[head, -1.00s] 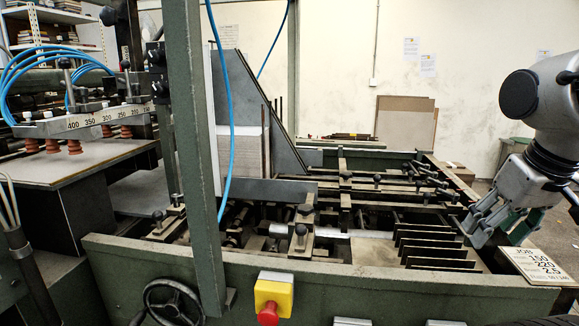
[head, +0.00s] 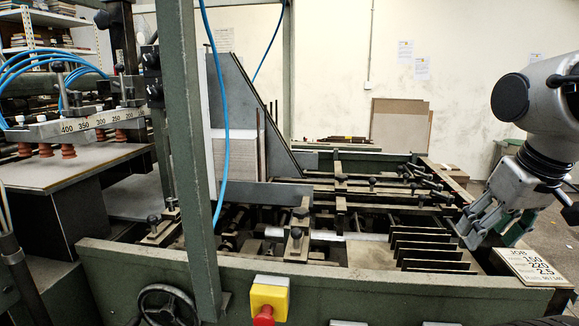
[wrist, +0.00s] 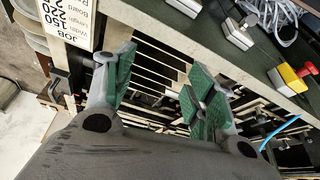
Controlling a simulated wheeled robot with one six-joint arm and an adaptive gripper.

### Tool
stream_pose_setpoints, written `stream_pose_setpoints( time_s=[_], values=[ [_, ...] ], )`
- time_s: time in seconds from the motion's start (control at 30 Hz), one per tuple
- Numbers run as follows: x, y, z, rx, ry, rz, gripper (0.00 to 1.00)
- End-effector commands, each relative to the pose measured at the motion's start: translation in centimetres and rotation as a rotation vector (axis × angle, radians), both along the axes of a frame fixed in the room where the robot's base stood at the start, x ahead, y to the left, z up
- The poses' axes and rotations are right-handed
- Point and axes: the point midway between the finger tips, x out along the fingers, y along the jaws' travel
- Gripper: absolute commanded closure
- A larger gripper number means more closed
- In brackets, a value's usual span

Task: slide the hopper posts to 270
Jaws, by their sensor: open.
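The feeder frame (head: 400,288) holds crosswise bars with black-knobbed clamps. One knobbed clamp (head: 296,240) stands in the middle of the bed, and another (head: 153,228) is at its left. I cannot tell surely which parts are the hopper posts. My gripper (head: 492,226) is open and empty at the bed's right end, above the frame beside the job card (head: 533,265). In the wrist view its green-padded fingers (wrist: 165,84) are spread over dark slats (wrist: 160,62).
A green upright (head: 188,150) and blue hose cross the left middle. A yellow box with a red button (head: 268,296) and a handwheel (head: 168,305) are on the front. A tall grey plate (head: 238,110) stands behind. Free air lies above the right half of the bed.

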Motion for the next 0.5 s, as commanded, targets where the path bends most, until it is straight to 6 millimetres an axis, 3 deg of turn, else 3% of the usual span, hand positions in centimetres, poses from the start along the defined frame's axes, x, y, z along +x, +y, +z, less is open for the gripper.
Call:
stream_pose_setpoints(
  time_s=[0.17,0.27,0.37,0.5],
  values=[
    [0.3,0.0,-1.0,0.001,0.051,-0.001,0.57],
    [1.6,0.0,-2.1,0.000,0.130,-0.002,0.57],
    [5.3,0.1,-1.9,0.007,0.190,-0.005,0.57],
    [12.3,0.4,-1.3,0.030,0.254,-0.023,0.57]
  ],
)
